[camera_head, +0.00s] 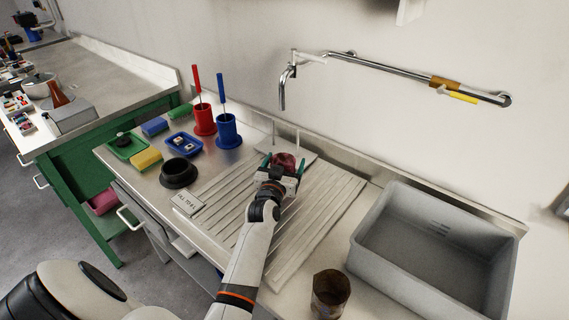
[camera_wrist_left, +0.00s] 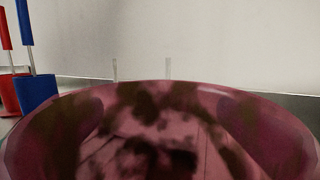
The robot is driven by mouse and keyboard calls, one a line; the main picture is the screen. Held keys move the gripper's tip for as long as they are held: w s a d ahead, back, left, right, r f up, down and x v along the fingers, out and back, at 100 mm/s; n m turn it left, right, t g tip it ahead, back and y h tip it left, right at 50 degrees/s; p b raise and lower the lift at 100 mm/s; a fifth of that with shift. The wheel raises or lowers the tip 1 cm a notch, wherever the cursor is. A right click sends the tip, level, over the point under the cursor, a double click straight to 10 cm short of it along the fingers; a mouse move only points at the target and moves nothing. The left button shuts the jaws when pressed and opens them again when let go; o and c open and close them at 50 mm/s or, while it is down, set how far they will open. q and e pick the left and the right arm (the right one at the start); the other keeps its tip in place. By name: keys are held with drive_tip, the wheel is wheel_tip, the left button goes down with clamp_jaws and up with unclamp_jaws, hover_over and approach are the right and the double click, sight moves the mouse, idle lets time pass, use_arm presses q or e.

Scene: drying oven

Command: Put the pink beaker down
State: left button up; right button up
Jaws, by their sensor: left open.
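The pink beaker (camera_head: 287,160) is at the back of the grooved draining board (camera_head: 325,205), partly hidden by my left gripper. Dark blotches mark its pink, see-through wall. My left gripper (camera_head: 282,165) is open, with its fingers on either side of the beaker. In the left wrist view the beaker (camera_wrist_left: 165,130) fills the lower part of the picture, its wide rim close to the camera. Its base is hidden, so I cannot tell whether it touches the board. My right gripper is not in view.
A grey sink basin (camera_head: 435,245) and a brown, dirty beaker (camera_head: 330,293) stand to the right. Red (camera_head: 204,119) and blue (camera_head: 228,130) brush holders, a black bowl (camera_head: 178,173) and sponges are to the left. Two thin clear pegs rise behind the pink beaker. A tap (camera_head: 284,88) hangs above.

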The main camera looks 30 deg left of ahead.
use_arm(q)
drive_tip(key=shift+r, duration=0.15)
drive_tip(key=v, duration=1)
drive_tip(key=shift+s+d, duration=0.15)
drive_tip(key=shift+s, duration=0.25)
drive_tip(key=shift+s+d, duration=0.2)
drive_tip(key=shift+s, duration=0.35)
drive_tip(key=shift+r, duration=0.15)
